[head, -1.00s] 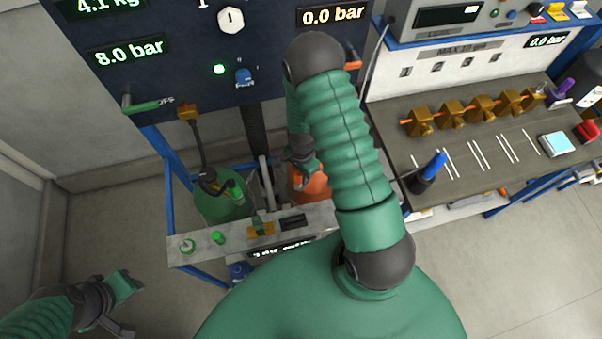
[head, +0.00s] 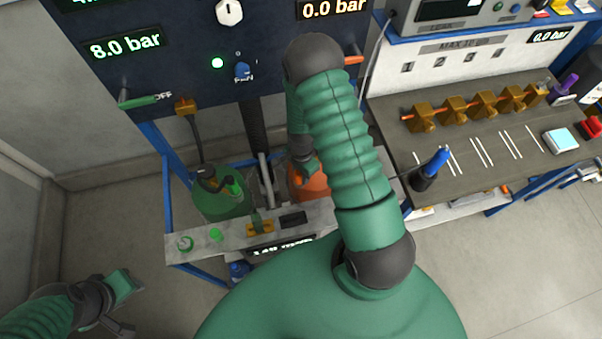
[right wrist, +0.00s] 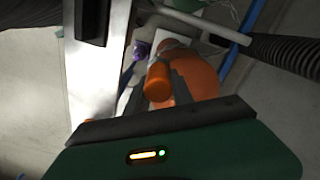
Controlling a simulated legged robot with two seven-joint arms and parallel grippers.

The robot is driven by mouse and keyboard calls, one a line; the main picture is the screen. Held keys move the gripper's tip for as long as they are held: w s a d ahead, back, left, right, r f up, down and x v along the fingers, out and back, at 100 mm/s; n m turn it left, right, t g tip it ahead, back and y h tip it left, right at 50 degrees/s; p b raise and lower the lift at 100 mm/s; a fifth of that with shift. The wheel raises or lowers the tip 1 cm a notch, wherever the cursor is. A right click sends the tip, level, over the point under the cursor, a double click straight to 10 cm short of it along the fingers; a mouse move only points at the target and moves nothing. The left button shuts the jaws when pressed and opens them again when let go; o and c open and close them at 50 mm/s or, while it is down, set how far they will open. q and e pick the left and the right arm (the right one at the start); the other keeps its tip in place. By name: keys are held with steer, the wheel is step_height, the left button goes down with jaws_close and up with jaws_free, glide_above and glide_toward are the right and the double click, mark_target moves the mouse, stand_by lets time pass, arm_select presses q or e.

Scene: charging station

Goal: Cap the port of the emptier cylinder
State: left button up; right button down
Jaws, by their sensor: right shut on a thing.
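The orange cylinder (head: 314,184) stands under the panel, partly hidden by my right arm. The green cylinder (head: 222,207) stands left of it, with a hose and a green fitting at its top. My right gripper (head: 302,172) is low at the top of the orange cylinder. Whether the cap touches the port is hidden. My left gripper (head: 125,285) is at the lower left, away from the cylinders; its opening is unclear.
A metal shelf (head: 205,243) in front of the cylinders bears a green ring, a green cap (head: 215,234) and a brass part (head: 260,228). A dark panel (head: 180,80) reads 8.0 bar and 0.0 bar. A workbench (head: 470,160) with brass fittings stands at the right.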

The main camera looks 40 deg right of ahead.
steer(key=shift+f+b, duration=0.4)
steer(key=shift+f, duration=0.2)
steer(key=c, duration=1)
jaws_free()
steer(key=shift+c, duration=0.2)
step_height(320, 180, up, 17)
steer(key=shift+w+d+f, duration=0.1)
steer(key=shift+d+f, duration=0.05)
